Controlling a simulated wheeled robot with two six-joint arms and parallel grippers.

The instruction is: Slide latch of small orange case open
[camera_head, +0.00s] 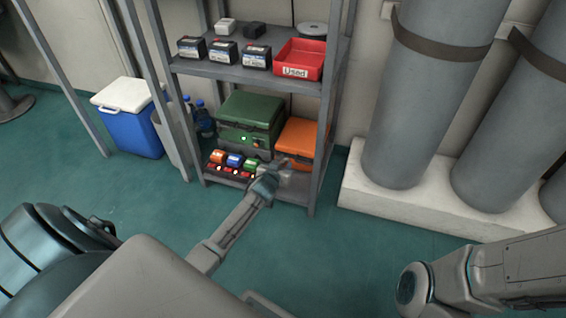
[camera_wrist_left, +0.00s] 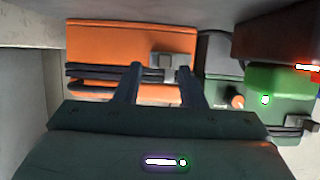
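The small orange case (camera_head: 297,137) sits on the lower shelf, right of a green case. It also shows in the left wrist view (camera_wrist_left: 100,42), with dark bands along its front and a grey latch (camera_wrist_left: 163,62). My left gripper (camera_head: 284,172) is in front of the orange case's lower front. In the left wrist view the left gripper (camera_wrist_left: 160,72) has its two fingers apart, with the latch between or just beyond the tips; I cannot tell whether they touch it. In the head view the latch is not clear. My right gripper is out of view.
The green case (camera_head: 250,112) stands beside the orange one, with a row of small coloured items (camera_head: 233,162) in front. The upper shelf (camera_head: 222,68) holds boxes and a red "Used" bin (camera_head: 299,57). Grey cylinders (camera_head: 425,100) stand at right. Open floor lies before the shelf.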

